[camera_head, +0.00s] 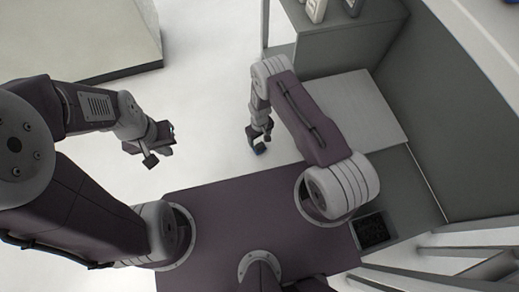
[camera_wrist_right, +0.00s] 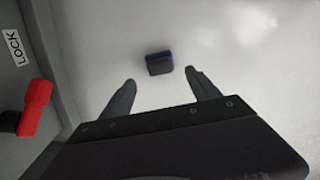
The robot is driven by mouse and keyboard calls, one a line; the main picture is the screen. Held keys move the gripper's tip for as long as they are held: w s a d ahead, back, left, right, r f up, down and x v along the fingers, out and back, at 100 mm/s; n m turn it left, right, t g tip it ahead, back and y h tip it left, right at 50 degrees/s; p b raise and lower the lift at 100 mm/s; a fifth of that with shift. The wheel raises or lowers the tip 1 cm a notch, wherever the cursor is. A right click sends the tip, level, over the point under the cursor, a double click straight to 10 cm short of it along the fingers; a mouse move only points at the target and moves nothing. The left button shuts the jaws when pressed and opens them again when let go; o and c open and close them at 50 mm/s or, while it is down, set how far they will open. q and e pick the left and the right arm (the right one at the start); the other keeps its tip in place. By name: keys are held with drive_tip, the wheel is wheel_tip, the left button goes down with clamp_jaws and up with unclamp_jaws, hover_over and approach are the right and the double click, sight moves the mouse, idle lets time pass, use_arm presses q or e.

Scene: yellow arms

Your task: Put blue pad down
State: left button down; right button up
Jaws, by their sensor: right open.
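The blue pad (camera_wrist_right: 159,64) is a small block with a dark grey face and a blue edge. In the right wrist view it shows just beyond the gap between my right fingertips (camera_wrist_right: 160,78), with clear space on both sides. In the head view the pad (camera_head: 260,149) shows as a small blue patch at the end of my right gripper (camera_head: 258,138). My right gripper is open and points down. I cannot tell whether the pad rests on the pale surface behind it. My left gripper (camera_head: 157,148) is away to the left, with no object visible in it.
A grey cabinet (camera_head: 352,50) with bottles on top stands at the upper right. A light grey panel (camera_head: 358,112) is beside my right arm. A red handle (camera_wrist_right: 38,101) is at the left of the wrist view. The pale floor (camera_head: 210,100) between my arms is clear.

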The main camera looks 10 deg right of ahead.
sight(260, 145)
wheel_tip(260, 145, down, 4)
drive_tip(key=shift+r+b, duration=0.2)
drive_tip(key=shift+b, duration=0.85)
wheel_tip(260, 145, down, 5)
drive_tip(key=b, duration=0.4)
drive_tip(key=shift+w+f+b, duration=0.1)
drive_tip(key=shift+f+b, duration=0.05)
drive_tip(key=shift+b, duration=0.25)
drive_tip(key=shift+r, duration=0.25)
drive_tip(key=c, duration=1.4)
drive_tip(key=shift+p, duration=0.3)
drive_tip(key=shift+c, duration=0.2)
wheel_tip(260, 145, up, 5)
drive_tip(key=p, duration=0.4)
drive_tip(key=shift+r, duration=0.1)
drive_tip(key=s+r+p, duration=0.3)
drive_tip(key=s+p, duration=0.1)
drive_tip(key=s, duration=0.1)
drive_tip(key=s+d+r+p, duration=0.1)
drive_tip(key=s+r+p, duration=0.1)
drive_tip(key=s+p, duration=0.2)
drive_tip(key=shift+s+r, duration=0.4)
drive_tip(key=shift+s, duration=0.9)
